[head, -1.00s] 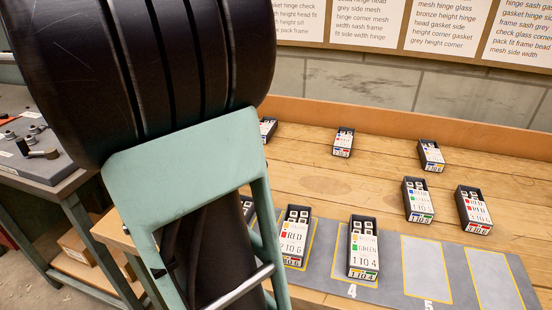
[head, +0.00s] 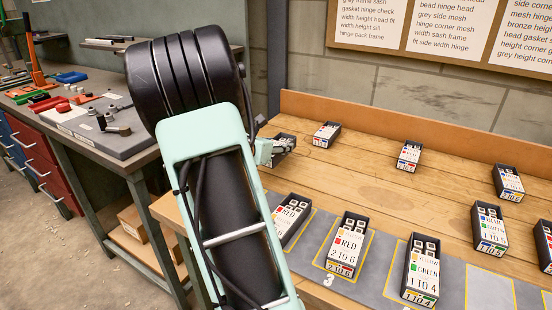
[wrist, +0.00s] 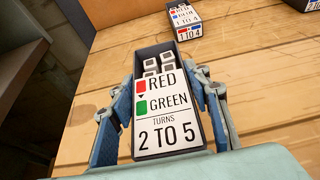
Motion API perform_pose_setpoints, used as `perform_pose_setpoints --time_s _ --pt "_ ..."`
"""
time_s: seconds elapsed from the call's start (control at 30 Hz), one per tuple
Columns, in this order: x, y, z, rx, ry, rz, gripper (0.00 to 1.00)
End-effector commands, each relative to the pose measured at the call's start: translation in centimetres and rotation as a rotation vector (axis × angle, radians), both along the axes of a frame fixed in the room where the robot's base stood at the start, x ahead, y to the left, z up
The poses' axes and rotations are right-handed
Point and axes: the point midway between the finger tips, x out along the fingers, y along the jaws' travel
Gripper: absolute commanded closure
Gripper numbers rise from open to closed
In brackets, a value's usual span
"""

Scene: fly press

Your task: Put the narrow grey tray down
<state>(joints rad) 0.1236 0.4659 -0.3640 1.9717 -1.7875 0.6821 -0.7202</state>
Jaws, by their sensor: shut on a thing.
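My gripper (wrist: 172,92) is shut on a narrow dark grey tray (wrist: 197,62), one finger along each long side. The tray holds small pale square-topped pieces at its far end and a white card (wrist: 168,110) reading RED, GREEN, TURNS, 2 TO 5. In the head view my gripper (head: 268,151) and the held tray (head: 286,140) are over the bench's left end, partly hidden by my arm. I cannot tell whether the tray touches the wood.
Similar trays stand on the wooden bench (head: 365,170), one (head: 326,134) just beyond the held one. Several fill marked bays on the grey strip (head: 381,272) in front. A side bench (head: 125,145) is at left. Bare wood lies right of the held tray.

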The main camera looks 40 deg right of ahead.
Motion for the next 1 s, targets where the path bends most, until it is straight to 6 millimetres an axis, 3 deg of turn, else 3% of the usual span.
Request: perform_pose_setpoints --time_s 0.17,0.43,0.83,0.87,1.0 --pt "0.5 -0.5 -0.7 -0.002 -0.001 -0.001 0.84" --pt "0.9 -0.8 -4.4 0.0 0.001 0.0 0.84" --pt "0.9 -0.8 -4.8 -0.001 -0.001 0.0 0.84" --pt "0.9 -0.7 -4.7 0.0 -0.001 0.0 0.53" --pt "0.9 -0.7 -4.7 0.0 -0.001 0.0 0.38"
